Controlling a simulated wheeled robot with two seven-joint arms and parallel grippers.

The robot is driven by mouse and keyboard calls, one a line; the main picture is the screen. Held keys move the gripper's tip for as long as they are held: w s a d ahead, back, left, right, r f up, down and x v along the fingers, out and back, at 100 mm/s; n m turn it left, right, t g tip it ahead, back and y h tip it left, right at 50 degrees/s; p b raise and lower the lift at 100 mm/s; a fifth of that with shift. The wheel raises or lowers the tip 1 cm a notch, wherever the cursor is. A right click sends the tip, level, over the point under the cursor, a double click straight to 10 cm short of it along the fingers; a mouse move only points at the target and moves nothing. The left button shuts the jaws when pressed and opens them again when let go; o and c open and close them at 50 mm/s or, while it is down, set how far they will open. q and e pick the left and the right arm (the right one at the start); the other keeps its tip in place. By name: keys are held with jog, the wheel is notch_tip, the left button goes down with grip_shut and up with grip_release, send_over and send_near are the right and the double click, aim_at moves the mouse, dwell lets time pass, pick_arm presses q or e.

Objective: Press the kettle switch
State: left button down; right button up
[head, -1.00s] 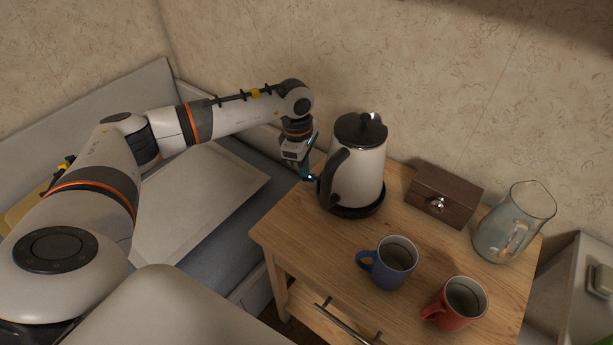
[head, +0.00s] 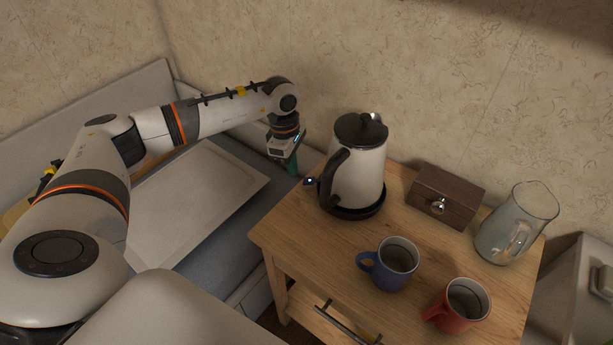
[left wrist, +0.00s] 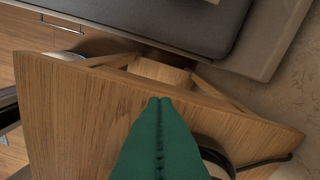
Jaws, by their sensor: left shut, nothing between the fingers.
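The white kettle (head: 362,180) with a black lid and handle stands upright on its black base on the wooden nightstand. A small dark switch with a pale blue light (head: 310,181) sticks out low on its left side. My left gripper (head: 292,168), with green fingers, is left of the switch, with a small gap between them. The fingers are shut and empty; they also show in the left wrist view (left wrist: 160,104), over the nightstand edge. There, part of the dark kettle base (left wrist: 215,152) shows beside them. My right gripper is not in view.
The nightstand (head: 325,245) also holds a blue mug (head: 392,268), a red mug (head: 462,306), a dark wooden box (head: 445,196) and a glass pitcher (head: 512,228). A bed (head: 215,225) lies to the left. The wall is close behind the kettle.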

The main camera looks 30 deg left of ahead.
pick_arm(q)
notch_tip(320, 180, up, 12)
jog(key=a, duration=0.1)
jog(key=shift+s+f, duration=0.15)
jog(key=shift+f, duration=0.05)
jog(key=shift+a, duration=0.1)
dwell(0.3)
